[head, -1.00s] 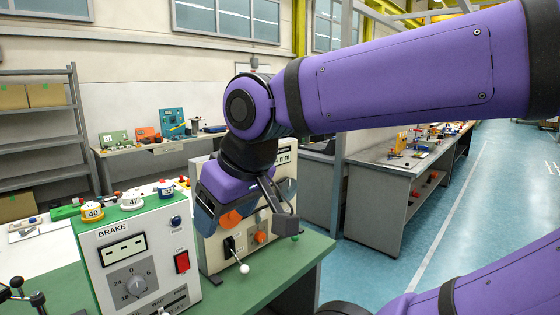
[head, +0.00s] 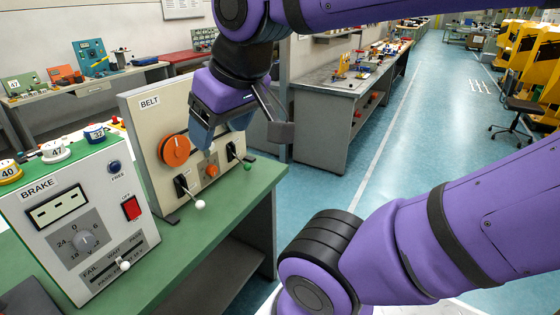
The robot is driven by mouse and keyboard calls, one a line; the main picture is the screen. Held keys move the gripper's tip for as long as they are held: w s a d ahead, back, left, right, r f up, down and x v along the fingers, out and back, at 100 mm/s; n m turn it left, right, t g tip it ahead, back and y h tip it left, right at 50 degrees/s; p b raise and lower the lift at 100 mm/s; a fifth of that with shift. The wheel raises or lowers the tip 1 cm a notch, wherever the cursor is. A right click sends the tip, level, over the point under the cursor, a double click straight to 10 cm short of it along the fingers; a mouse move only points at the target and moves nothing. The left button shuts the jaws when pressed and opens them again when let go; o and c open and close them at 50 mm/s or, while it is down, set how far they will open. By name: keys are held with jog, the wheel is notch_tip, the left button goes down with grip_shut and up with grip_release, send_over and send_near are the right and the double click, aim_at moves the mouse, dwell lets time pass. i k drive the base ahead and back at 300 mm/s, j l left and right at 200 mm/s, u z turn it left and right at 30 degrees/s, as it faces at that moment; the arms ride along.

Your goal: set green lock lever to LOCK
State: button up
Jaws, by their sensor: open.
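The green lock lever (head: 247,166) shows as a small green knob on a black slot plate at the right end of the BELT panel (head: 148,125). Its setting cannot be read from here. My gripper (head: 243,135) is open and empty, in front of the panel's upper right part. Its fingers appear above the green knob and apart from it. They hide part of the panel face behind them.
On the BELT panel are a large orange dial (head: 174,150), a small orange knob (head: 211,170) and a white-knobbed lever (head: 200,204) that sticks out. The BRAKE box (head: 85,220) stands to the left on the green bench (head: 200,240). Open floor (head: 385,150) lies to the right.

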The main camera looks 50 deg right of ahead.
aim_at(247, 166)
jog(key=z, duration=1.05)
jog(key=i+l, duration=0.1)
jog(key=i, duration=0.2)
